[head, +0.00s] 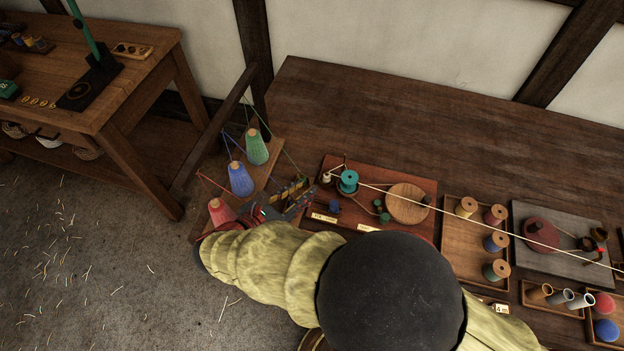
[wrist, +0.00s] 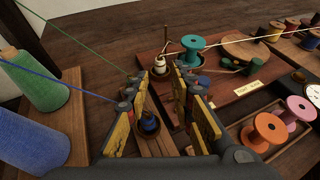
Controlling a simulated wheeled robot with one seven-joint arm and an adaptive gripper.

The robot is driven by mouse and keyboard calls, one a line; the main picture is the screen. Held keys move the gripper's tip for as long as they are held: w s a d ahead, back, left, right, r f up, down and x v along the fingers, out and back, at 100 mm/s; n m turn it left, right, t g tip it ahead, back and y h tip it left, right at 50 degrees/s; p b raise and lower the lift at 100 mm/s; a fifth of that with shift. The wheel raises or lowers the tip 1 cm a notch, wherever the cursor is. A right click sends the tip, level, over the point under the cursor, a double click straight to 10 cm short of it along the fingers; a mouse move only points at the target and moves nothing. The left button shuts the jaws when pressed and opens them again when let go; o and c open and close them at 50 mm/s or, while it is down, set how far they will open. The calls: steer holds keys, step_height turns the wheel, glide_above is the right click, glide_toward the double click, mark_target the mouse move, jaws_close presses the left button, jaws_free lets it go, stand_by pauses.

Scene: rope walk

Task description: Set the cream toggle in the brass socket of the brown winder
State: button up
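The brown winder (head: 343,217) is a reddish-brown board carrying a teal spool (head: 348,181) and a round wooden disc. It also shows in the wrist view (wrist: 222,88). The cream toggle (wrist: 160,64) stands roughly upright at the winder's left end, and shows small in the head view (head: 326,177). A dark ring surrounds its foot; I take this for the brass socket (wrist: 160,76), but cannot tell how deep the toggle sits. My gripper (wrist: 160,79) is open, its yellow-padded fingers apart with nothing held. The toggle appears just beyond the fingertips.
A blue piece in a dark cup (wrist: 149,125) shows between the fingers, lower down. Thread cones (head: 239,179) stand left. A pale cord (head: 480,222) stretches rightward from the teal spool. A spool tray (head: 459,237) and a grey winder (head: 567,262) lie right. The bench behind is clear.

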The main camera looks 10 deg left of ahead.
steer(key=shift+v, duration=0.9)
